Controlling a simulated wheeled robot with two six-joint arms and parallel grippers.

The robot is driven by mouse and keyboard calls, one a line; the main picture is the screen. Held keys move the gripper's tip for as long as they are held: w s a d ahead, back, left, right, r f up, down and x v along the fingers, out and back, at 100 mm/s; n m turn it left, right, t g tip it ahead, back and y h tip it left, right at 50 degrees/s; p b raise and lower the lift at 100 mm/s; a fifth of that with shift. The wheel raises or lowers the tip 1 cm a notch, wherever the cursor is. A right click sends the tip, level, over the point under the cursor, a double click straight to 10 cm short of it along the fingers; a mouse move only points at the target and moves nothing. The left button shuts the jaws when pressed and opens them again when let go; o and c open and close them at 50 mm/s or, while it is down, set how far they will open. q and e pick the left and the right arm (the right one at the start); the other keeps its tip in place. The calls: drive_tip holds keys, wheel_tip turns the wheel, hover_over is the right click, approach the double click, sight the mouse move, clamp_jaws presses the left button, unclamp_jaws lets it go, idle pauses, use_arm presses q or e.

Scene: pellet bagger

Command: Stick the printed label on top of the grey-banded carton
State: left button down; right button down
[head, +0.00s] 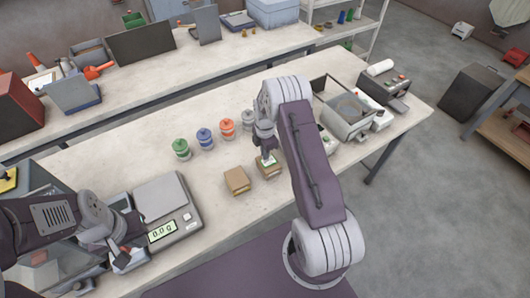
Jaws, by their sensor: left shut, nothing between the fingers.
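Two small brown cartons stand side by side on the near bench: a left carton (236,181) and a right carton (269,171). Bands on them are too small to make out. A small white and green label (269,160) shows at the top of the right carton, under my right gripper (267,154). The gripper points down at this carton; whether its fingers grip the label or have let it go cannot be told. My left gripper (122,259) is shut and empty at the lower left, beside the scale.
A scale (163,201) reading 0.0 stands left of the cartons. Several lidded jars, including a green jar (181,149) and an orange jar (227,129), stand behind them. A grey open bin (346,121) and a device with a white roll (380,68) are at right.

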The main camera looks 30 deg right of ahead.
drive_tip(key=shift+f, duration=0.3)
idle(0.6)
drive_tip(key=c, duration=1.5)
unclamp_jaws()
drive_tip(key=shift+c, duration=0.2)
wheel_tip(320, 180, up, 9)
drive_tip(key=shift+r+b, duration=0.1)
drive_tip(key=shift+b, duration=0.8)
